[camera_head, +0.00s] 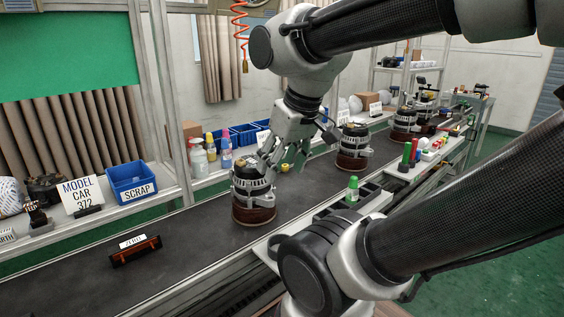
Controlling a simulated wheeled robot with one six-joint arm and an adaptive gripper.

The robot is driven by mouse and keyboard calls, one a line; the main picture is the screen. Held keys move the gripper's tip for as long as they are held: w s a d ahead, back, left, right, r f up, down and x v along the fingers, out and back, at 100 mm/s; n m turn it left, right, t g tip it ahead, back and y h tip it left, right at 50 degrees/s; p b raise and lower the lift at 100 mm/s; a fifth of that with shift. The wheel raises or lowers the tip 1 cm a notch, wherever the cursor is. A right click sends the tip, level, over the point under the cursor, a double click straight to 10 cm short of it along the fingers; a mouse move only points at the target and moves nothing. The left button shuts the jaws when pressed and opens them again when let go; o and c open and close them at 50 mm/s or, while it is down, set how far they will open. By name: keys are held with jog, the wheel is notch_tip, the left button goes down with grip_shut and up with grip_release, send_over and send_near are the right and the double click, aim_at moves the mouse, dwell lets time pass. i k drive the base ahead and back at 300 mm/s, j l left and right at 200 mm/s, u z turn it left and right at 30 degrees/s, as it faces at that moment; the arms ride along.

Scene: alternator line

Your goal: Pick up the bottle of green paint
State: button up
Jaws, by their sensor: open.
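A small bottle with a green top (352,188) stands upright on the near side of the conveyor, by a dark tray. It looks like the bottle of green paint, but no label can be read. My gripper (284,158) is open and points down over the belt, to the left of the bottle and clear of it. Its fingers are beside the top of the nearest alternator (253,190); I cannot tell whether they touch it. Nothing shows between the fingers.
More alternators (352,147) stand farther along the dark conveyor (200,235). Red and green cylinders (408,153) stand on the near ledge to the right. A blue SCRAP bin (131,181) and spray bottles (198,160) line the far shelf. A small ZERO-marked item (136,252) lies on the belt.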

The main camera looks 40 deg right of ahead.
aim_at(351, 196)
jog(key=k+j+z, duration=0.1)
jog(key=z, duration=1.35)
jog(key=k+l, duration=0.05)
jog(key=l, duration=0.05)
